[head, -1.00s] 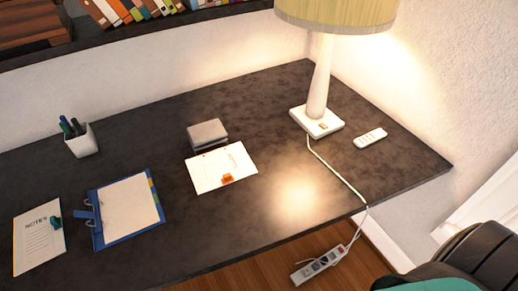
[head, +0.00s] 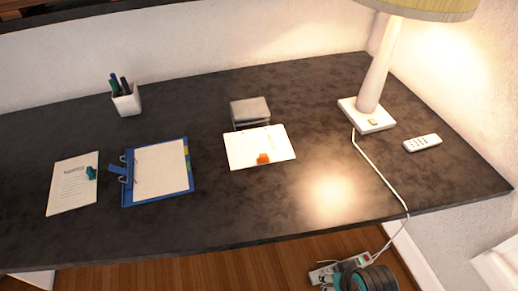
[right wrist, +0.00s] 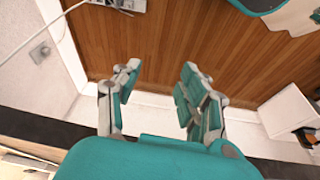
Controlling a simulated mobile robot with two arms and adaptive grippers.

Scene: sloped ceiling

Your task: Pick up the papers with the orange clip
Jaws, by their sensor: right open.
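The papers with the orange clip (head: 258,146) lie flat on the dark desk in the head view, in front of a small grey box. The orange clip (head: 263,158) sits at their near edge. My right gripper (head: 350,277) shows at the bottom of the head view, low beyond the desk's front edge and well away from the papers. In the right wrist view its two teal and grey fingers (right wrist: 157,88) are apart with nothing between them, above the wood floor. My left gripper is not in view.
A lamp cord hangs over the front edge to a power strip (head: 322,273).

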